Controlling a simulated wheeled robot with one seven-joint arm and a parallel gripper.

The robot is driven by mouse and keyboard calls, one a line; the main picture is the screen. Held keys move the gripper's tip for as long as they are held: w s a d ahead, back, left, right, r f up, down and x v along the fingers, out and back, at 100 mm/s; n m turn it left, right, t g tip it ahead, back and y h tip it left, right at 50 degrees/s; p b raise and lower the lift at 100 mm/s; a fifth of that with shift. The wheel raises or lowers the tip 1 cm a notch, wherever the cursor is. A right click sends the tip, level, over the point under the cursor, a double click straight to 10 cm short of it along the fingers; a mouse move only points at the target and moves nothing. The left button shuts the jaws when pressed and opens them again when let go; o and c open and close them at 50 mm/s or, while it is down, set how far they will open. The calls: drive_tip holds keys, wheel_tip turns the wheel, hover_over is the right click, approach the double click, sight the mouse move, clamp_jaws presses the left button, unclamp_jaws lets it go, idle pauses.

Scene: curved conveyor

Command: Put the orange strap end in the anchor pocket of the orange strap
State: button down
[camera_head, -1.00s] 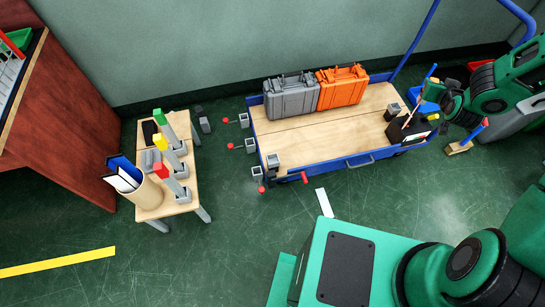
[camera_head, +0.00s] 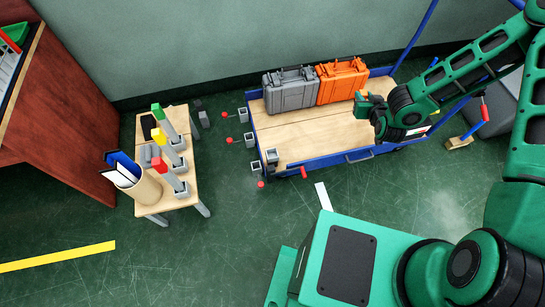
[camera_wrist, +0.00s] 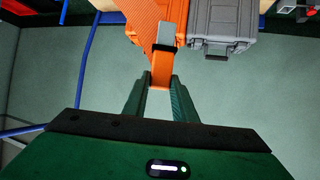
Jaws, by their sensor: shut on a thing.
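The orange strap end (camera_wrist: 160,70) is held between the fingertips of my gripper (camera_wrist: 160,82) in the wrist view. Orange strap runs up from it, with a grey buckle-like piece (camera_wrist: 163,47). In the head view my gripper (camera_head: 364,104) is over the right part of the cart deck, close to the front of the orange case (camera_head: 342,82). The strap end is hard to make out there. Small grey sockets stand along the cart's left edge, such as one socket (camera_head: 243,115); I cannot tell which is the orange strap's anchor pocket.
The blue-framed cart (camera_head: 300,133) has a wooden deck, clear in the middle. A grey case (camera_head: 290,92) stands beside the orange one. Red knobs (camera_head: 230,139) stick out from the cart's left side.

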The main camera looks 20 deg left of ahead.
drive_tip(key=s+a+f+n+y, duration=0.1)
drive_tip(key=s+a+f, duration=0.5)
drive_tip(key=s+a, duration=0.3)
drive_tip(key=s+a+f+n+g+y, duration=0.1)
drive_tip(key=s+a+f, duration=0.4)
drive_tip(key=s+a, duration=0.4)
drive_tip(key=s+a+f+n+y, duration=0.1)
drive_tip(key=s+a+f, duration=0.5)
drive_tip(key=s+a, duration=0.25)
drive_tip(key=w+a+f, duration=0.3)
drive_tip(key=w+f, duration=0.7)
drive_tip(key=w, duration=0.1)
drive_tip(key=shift+w+f, duration=0.2)
drive_tip(key=shift+f, duration=0.1)
drive_tip(key=shift+a, duration=0.1)
drive_tip(key=c, duration=1.5)
unclamp_jaws()
drive_tip(key=shift+f, duration=0.1)
drive_tip(key=shift+o, duration=0.2)
drive_tip(key=v, duration=1.2)
drive_tip(key=shift+r, duration=0.2)
drive_tip(key=shift+w, duration=0.2)
